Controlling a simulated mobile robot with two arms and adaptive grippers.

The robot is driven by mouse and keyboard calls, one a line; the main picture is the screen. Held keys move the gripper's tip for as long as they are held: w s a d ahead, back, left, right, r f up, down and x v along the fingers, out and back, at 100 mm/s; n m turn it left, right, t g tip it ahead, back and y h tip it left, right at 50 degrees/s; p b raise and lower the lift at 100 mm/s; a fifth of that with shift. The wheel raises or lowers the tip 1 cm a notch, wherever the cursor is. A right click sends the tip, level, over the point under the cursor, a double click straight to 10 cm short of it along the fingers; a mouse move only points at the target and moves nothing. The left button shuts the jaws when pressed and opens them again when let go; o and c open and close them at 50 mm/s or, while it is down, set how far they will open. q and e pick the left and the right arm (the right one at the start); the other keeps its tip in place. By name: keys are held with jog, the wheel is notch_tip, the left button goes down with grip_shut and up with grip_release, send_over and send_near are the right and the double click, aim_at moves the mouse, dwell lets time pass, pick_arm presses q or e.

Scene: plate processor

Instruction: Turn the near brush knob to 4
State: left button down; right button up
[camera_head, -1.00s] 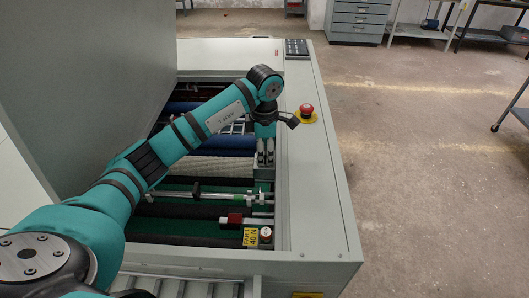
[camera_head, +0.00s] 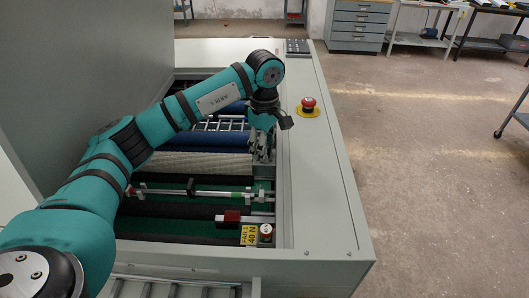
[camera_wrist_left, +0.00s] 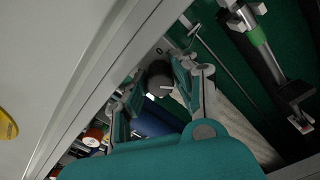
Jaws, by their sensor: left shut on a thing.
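My left gripper (camera_head: 262,158) reaches down into the open machine by its right-hand inner wall. In the left wrist view its two fingers (camera_wrist_left: 158,92) stand on either side of a dark round knob (camera_wrist_left: 158,84) and are shut on it. The knob has a white pointer line, and a "0" mark shows on the plate just above it in that view. Other scale marks are too small or hidden to read. In the head view the fingers hide the knob. My right gripper is in neither view.
An emergency stop button (camera_head: 308,104) sits on the machine's right rim (camera_head: 325,185). A red-and-silver block with a yellow label (camera_head: 249,235) lies nearer inside. Rollers and a green-marked bar (camera_head: 185,192) cross the opening. The raised lid (camera_head: 85,75) stands at left.

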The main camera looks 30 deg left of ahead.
pick_arm(q)
jog(key=shift+m, duration=0.5)
jog(key=shift+b, duration=0.3)
jog(key=c, duration=1)
grip_release()
